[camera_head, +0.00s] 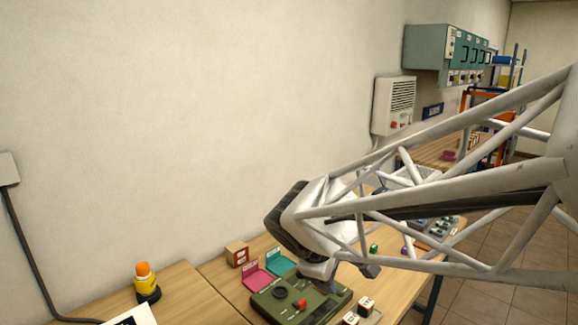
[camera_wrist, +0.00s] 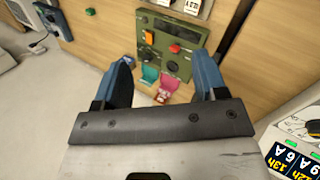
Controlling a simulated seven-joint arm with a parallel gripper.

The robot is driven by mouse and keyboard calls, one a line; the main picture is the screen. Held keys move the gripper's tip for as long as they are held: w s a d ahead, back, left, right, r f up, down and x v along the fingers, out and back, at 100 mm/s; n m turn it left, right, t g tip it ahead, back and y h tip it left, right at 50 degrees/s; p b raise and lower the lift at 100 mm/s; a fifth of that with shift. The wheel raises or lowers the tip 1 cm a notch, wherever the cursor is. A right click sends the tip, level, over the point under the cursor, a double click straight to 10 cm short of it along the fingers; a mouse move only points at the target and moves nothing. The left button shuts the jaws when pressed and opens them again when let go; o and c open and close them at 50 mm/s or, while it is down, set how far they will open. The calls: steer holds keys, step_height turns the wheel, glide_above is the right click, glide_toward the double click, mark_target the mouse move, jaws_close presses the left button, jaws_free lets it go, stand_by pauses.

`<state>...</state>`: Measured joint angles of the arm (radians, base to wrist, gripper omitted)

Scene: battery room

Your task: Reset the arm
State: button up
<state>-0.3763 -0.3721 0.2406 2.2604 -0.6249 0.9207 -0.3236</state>
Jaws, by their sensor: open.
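My arm, a white lattice frame (camera_head: 450,190), reaches in from the right in the head view. Its end is above the table, over the back of an olive-green device (camera_head: 288,308) with a red knob. My gripper (camera_wrist: 162,66) shows in the wrist view with two blue fingers spread wide and nothing between them held. The same green device (camera_wrist: 172,48) lies beyond the fingertips in that view. In the head view the fingers are partly hidden by the arm's end.
A pink holder (camera_head: 257,279) and a teal holder (camera_head: 280,262) stand behind the device, with a small brown box (camera_head: 237,254) beside them. Small blocks (camera_head: 366,305) lie to its right. An orange-capped bottle (camera_head: 146,282) stands left. Wall boxes (camera_head: 394,106) hang at the back.

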steer(key=s+d+m+y, duration=0.2)
steer(key=s+d+m, duration=0.3)
steer(key=s, duration=0.3)
steer(key=s+d+m+g+y, duration=0.1)
steer(key=s+d+m+y, duration=0.1)
steer(key=s+d+m, duration=0.3)
steer(key=s+m, duration=0.2)
steer(key=s, duration=0.2)
